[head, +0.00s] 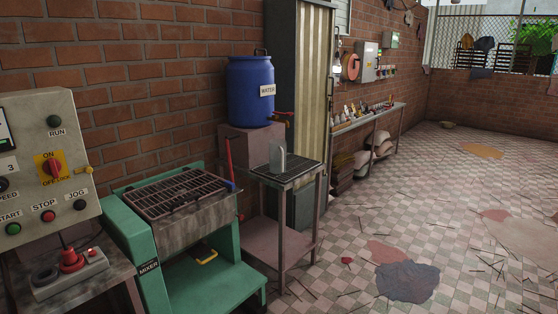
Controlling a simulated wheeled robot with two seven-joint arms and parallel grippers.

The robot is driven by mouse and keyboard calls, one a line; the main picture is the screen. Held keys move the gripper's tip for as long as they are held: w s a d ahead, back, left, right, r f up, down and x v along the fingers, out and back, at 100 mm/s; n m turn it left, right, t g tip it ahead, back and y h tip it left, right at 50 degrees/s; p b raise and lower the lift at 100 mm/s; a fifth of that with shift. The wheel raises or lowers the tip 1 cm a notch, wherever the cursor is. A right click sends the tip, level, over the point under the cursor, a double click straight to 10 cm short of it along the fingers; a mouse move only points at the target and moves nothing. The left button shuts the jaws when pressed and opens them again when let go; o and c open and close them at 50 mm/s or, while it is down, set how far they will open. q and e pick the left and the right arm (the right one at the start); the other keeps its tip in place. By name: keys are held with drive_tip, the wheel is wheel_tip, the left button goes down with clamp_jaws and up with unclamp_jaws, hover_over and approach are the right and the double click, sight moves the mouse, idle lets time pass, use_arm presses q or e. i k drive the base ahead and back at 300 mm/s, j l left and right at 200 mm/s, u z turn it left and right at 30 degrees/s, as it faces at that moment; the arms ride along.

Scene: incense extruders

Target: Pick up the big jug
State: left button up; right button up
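A grey metal jug (278,157) stands upright on the dark slatted top of a small side stand (297,176). It is just below the tap of a blue water barrel (250,92) labelled WATER. No other jug is clear in view, so I cannot compare sizes. Neither of my grippers shows in the head view.
A green mixer (220,287) with a grated top stands left of the stand. A control panel (45,165) is at the far left. A long bench (372,117) with small items runs along the brick wall. The tiled floor (450,215) at right is mostly open, with stains and scattered sticks.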

sight(277, 148)
drive_tip(key=i+l+z, duration=0.1)
drive_tip(key=i+z, duration=0.2)
drive_tip(key=i, duration=1.1)
